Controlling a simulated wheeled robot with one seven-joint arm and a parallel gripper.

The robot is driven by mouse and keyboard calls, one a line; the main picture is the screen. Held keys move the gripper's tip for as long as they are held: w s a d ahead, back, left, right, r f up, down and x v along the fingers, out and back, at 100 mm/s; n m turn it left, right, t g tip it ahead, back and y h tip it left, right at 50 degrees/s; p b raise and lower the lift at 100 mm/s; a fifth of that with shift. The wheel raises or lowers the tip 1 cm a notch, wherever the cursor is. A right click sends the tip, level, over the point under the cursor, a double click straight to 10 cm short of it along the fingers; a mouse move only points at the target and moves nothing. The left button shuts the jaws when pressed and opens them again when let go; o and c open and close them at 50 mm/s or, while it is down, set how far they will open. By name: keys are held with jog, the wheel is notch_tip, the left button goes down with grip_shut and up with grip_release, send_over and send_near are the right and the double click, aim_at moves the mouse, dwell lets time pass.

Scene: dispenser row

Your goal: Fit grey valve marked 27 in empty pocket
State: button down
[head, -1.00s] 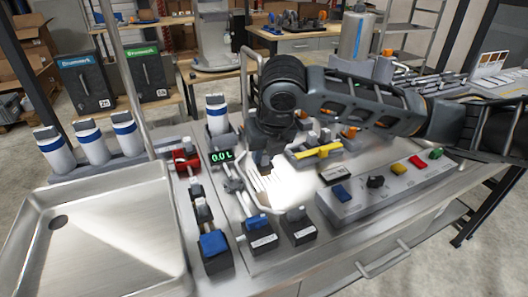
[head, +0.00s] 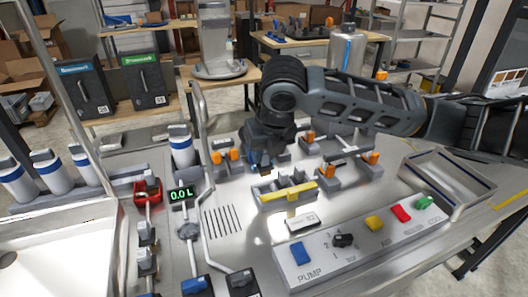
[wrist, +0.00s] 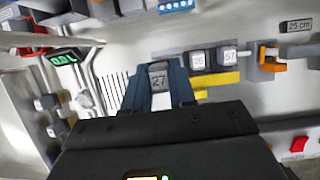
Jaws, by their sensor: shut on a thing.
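My gripper (wrist: 161,92) is shut on the grey valve marked 27 (wrist: 160,76), whose number faces the wrist camera between the two blue fingers. In the head view my gripper (head: 260,163) hangs low over the worktop, behind and left of the rack with the yellow bar (head: 288,194). The valve cannot be made out there. In the wrist view, two grey number-marked blocks stand right of my gripper: one with an unclear number (wrist: 198,60) and one that looks like 57 (wrist: 229,56). I cannot tell which pocket is empty.
Orange-handled fittings (head: 234,155) stand close around my gripper. A pump panel (head: 355,240) with coloured switches is in front right. A green display (head: 181,194) reads 0.0 L, beside curved pipes at the left. A slotted drain (head: 222,219) and an empty tray (head: 450,180) are also on the worktop.

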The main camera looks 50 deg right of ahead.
aim_at(268, 173)
jog(key=shift+d, duration=0.35)
jog(key=shift+f+b, duration=1.9)
jog(key=shift+f, duration=1)
jog(key=shift+f, duration=0.1)
jog(key=shift+f+b, duration=1)
jog(key=shift+f, duration=0.05)
jog(key=c, duration=0.8)
grip_release()
jog(key=shift+c, duration=0.2)
jog(key=shift+s+r, duration=0.1)
jog(key=v, duration=0.7)
jog(key=shift+a+r, duration=0.1)
jog(key=shift+r, duration=0.2)
